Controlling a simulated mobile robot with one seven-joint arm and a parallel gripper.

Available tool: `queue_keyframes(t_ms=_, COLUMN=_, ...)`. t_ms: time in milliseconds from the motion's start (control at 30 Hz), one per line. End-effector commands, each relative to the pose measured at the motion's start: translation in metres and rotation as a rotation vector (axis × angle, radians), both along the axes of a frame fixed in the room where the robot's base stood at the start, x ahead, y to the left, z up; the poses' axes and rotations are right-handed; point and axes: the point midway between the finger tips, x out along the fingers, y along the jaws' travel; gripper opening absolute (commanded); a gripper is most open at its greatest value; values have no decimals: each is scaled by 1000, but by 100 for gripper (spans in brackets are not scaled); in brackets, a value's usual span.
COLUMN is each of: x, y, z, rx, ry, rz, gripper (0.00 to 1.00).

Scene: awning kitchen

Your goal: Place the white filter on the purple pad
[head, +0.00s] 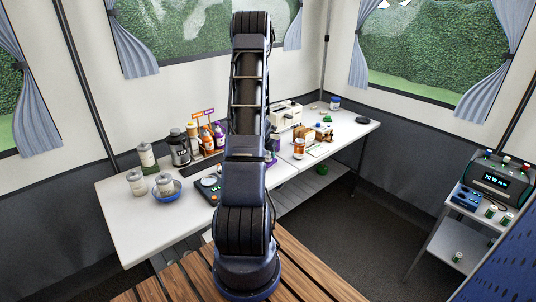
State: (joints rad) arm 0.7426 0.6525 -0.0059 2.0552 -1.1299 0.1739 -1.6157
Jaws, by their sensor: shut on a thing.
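My arm (245,160) rises through the middle of the head view and covers the centre of the white table (130,222). My gripper is hidden behind my arm, so neither its jaws nor anything in them shows. I cannot make out the white filter. A small purple patch (275,144) shows just right of my arm over the table; I cannot tell whether it is the purple pad.
Jars, a dark canister (180,147) and orange-capped bottles (206,138) stand left of my arm, with a blue bowl (167,195) in front. An amber jar (299,148) and a white machine (286,115) stand right. A cart (452,212) is at far right.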

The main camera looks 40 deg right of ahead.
Motion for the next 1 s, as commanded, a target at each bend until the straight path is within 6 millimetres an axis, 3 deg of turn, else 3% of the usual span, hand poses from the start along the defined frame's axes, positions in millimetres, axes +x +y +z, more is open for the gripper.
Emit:
queue_keyframes(t_ms=267, x=0, y=0, z=-3, rx=0, ry=1, rz=0, gripper=20)
queue_keyframes(t_ms=300, x=-1, y=-1, z=-2, rx=0, ry=1, rz=-1, gripper=50)
queue_keyframes(t_ms=400, x=0, y=0, z=-2, rx=0, ry=0, rz=-2, gripper=66)
queue_keyframes(t_ms=767, x=0, y=0, z=0, rx=-1, ry=-1, rz=-2, gripper=66)
queue_keyframes(t_ms=1000, x=-4, y=8, z=27, rx=-1, ry=-5, rz=-4, gripper=66)
